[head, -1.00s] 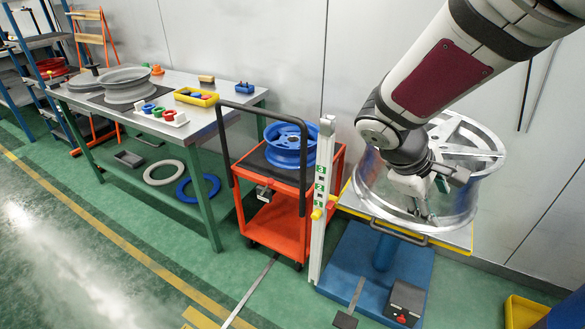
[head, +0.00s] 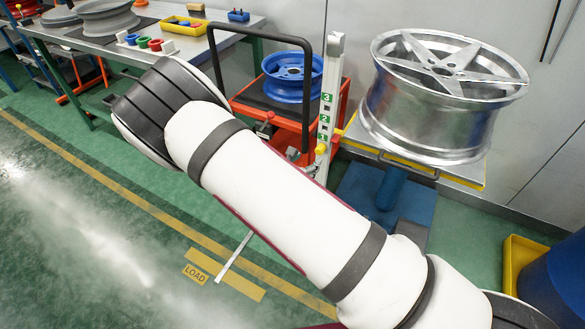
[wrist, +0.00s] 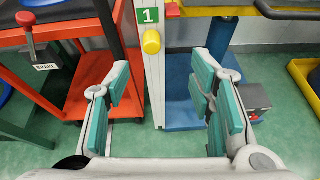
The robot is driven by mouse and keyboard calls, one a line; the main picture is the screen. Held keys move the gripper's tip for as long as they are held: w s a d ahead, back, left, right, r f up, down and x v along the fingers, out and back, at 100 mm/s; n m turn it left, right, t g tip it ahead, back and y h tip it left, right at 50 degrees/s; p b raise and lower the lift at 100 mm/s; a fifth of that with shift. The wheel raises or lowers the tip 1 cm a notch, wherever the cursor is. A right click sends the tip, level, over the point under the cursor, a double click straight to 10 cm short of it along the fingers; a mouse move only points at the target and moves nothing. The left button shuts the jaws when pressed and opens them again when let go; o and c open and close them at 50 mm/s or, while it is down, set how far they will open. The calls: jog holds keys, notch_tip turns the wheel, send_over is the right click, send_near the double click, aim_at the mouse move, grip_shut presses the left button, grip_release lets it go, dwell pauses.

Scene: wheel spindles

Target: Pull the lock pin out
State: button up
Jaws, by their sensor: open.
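The lock pin shows as a yellow knob (wrist: 151,42) on the white numbered post (wrist: 154,80), just below the green label 1, in the wrist view. In the head view the yellow knob (head: 320,148) is low on the post (head: 328,90), beside the blue lift stand. My gripper (wrist: 160,75) is open and empty, with its teal-padded fingers apart to the left and right of the post in the picture. The knob appears above and between the fingertips, with no contact visible. In the head view my arm hides most of the gripper.
A silver wheel (head: 430,110) rests on the yellow-edged lift table at right. An orange cart (head: 250,100) with a blue wheel (head: 292,68) stands left of the post. In the wrist view, a red-knobbed brake lever (wrist: 26,19) is on the cart side. Open floor lies in front.

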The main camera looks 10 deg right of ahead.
aim_at(318, 152)
jog(key=shift+n, duration=0.4)
jog(key=b+x, duration=0.1)
jog(key=x, duration=0.3)
jog(key=a+f+b+x, duration=0.1)
jog(key=x, duration=0.4)
jog(key=b+x, duration=0.1)
jog(key=x, duration=0.4)
jog(key=shift+w+a+f, duration=0.1)
jog(key=shift+w+a, duration=0.05)
jog(key=shift+a, duration=0.1)
grip_shut()
